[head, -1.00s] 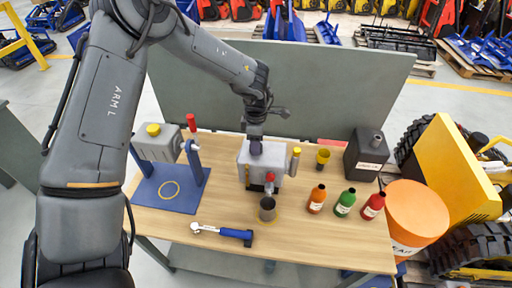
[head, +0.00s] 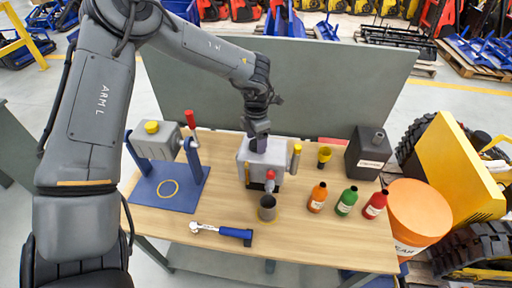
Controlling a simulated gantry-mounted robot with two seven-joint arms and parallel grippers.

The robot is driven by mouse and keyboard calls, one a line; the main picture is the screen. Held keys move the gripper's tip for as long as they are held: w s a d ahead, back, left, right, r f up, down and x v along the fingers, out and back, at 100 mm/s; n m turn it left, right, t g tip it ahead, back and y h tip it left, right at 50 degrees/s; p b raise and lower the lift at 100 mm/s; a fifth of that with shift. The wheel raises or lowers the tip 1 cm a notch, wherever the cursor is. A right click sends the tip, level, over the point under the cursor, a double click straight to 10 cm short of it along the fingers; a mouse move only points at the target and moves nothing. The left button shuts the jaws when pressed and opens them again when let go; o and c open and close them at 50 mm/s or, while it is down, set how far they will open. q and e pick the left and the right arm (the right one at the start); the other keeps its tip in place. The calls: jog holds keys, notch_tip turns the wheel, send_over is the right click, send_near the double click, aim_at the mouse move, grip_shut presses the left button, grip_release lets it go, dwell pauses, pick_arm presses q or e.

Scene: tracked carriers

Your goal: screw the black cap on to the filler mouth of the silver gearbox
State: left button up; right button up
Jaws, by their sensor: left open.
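The silver gearbox (head: 276,160) stands near the middle of the wooden table. It has a red knob (head: 270,175) on its front and a yellow-topped cylinder (head: 295,158) at its right. My left gripper (head: 259,147) points down over the top of the gearbox, and its jaws are open. The fingertips are close to the top face; I cannot tell whether they touch it. I cannot make out the black cap or the filler mouth; the gripper covers part of the gearbox top. My right gripper is not in view.
In front are a dark cup (head: 267,208) and a ratchet (head: 235,233). Orange (head: 317,199), green (head: 346,202) and red bottles (head: 374,206) and a dark canister (head: 367,155) stand right.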

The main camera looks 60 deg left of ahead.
pick_arm(q)
jog(key=n, duration=0.3)
jog(key=shift+n+b, duration=0.4)
jog(key=n+b, duration=0.1)
jog(key=n, duration=0.2)
jog(key=shift+f, duration=0.15)
jog(key=n+b, duration=0.1)
jog(key=n, duration=0.4)
jog(key=shift+b, duration=0.3)
jog(key=shift+n, duration=0.9)
jog(key=n+b, duration=0.2)
jog(key=n, duration=0.3)
jog(key=n+b, duration=0.1)
jog(key=n, duration=0.3)
jog(key=shift+n, duration=0.3)
